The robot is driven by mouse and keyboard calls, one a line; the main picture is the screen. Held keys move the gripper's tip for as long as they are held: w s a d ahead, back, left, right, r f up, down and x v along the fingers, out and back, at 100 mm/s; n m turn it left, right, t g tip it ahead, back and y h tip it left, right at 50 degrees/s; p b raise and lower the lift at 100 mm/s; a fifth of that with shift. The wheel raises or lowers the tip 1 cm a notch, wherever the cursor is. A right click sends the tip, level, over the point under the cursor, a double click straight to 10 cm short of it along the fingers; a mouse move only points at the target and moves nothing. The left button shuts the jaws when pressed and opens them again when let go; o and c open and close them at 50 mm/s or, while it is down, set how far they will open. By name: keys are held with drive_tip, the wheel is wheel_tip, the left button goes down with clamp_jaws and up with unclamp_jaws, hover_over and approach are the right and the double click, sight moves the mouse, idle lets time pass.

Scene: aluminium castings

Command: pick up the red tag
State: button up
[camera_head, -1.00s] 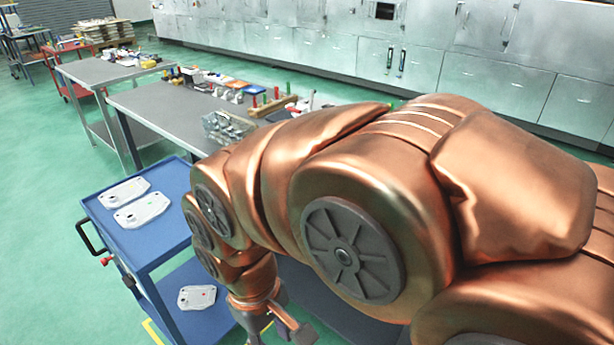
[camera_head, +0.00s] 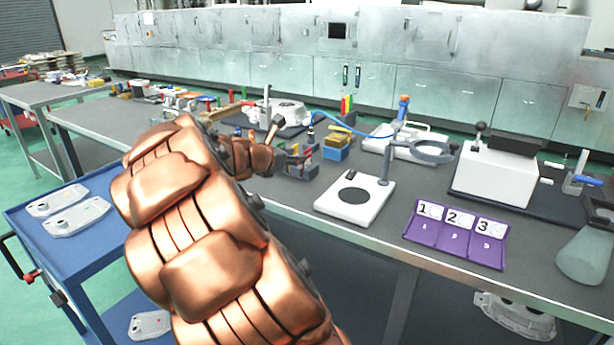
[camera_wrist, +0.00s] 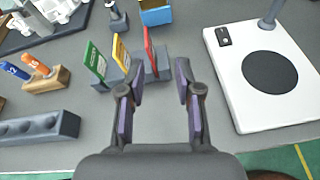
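The red tag (camera_wrist: 149,49) stands upright in a grey slotted holder (camera_wrist: 156,73) in the wrist view. A yellow tag (camera_wrist: 121,52) and a green tag (camera_wrist: 95,61) stand to its left in similar grey holders. My gripper (camera_wrist: 159,80) is open and empty. In the head view my arm hides much of the gripper, and I cannot clearly tell the red tag there.
A white plate with a black disc (camera_head: 354,197) lies right of the gripper; it also fills the wrist view's right side (camera_wrist: 270,73). A purple numbered holder (camera_head: 456,234) lies farther right. A blue cart (camera_head: 117,235) stands left of the bench.

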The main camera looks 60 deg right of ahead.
sight(307, 153)
drive_tip(key=shift+w+d+f+n+t+b, duration=0.15)
drive_tip(key=shift+w+d+f+n, duration=0.3)
drive_tip(key=shift+d+n, duration=0.1)
drive_tip(key=shift+w+d+f+n+t+b, duration=0.15)
drive_tip(key=shift+w+d+f+n, duration=0.15)
drive_tip(key=shift+w+d+n, duration=0.2)
drive_tip(key=shift+w+d+h, duration=0.1)
drive_tip(key=shift+d+h, duration=0.2)
drive_tip(key=shift+d, duration=0.05)
drive_tip(key=shift+b+x, duration=0.45)
drive_tip(key=shift+x, duration=3.3)
drive_tip(key=shift+r, duration=0.1)
clamp_jaws()
